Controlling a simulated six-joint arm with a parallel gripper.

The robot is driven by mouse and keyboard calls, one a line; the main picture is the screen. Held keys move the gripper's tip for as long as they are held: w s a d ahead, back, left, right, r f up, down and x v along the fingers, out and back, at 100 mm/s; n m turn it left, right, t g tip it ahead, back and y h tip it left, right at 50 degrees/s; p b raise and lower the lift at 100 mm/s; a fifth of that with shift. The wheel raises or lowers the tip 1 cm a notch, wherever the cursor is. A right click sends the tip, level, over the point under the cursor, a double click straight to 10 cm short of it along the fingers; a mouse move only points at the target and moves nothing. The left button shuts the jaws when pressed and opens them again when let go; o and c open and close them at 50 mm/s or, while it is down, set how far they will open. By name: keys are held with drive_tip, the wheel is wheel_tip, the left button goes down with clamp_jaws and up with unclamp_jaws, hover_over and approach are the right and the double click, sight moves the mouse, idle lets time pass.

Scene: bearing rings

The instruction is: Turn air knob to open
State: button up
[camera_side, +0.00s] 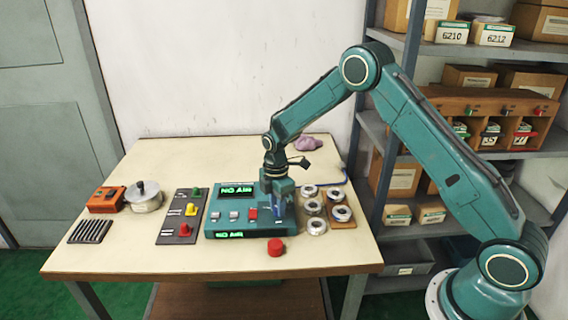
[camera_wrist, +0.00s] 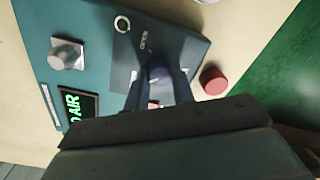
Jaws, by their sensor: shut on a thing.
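The teal control box (camera_side: 212,228) stands on the table, with green lit displays on it. My gripper (camera_side: 279,211) reaches down over the right end of the box. In the wrist view, its two fingers (camera_wrist: 159,88) are shut on a dark blue round knob (camera_wrist: 155,72) on a dark plate. A small label sits beside the knob, but I cannot read it. The fingers hide part of the knob, and its pointer cannot be made out.
A red round piece (camera_side: 275,247) lies in front of the box. Several metal rings (camera_side: 312,207) sit close on the right. A switch panel (camera_side: 180,216) with green, yellow and red knobs is on the left. Shelves (camera_side: 470,55) stand behind right. The back of the table is mostly clear.

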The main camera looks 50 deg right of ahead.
drive_tip(key=m, duration=0.8)
drive_tip(key=shift+m, duration=0.3)
drive_tip(key=m, duration=0.4)
drive_tip(key=shift+d+m, duration=0.1)
drive_tip(key=shift+m, duration=0.2)
drive_tip(key=m, duration=0.4)
drive_tip(key=o, duration=1)
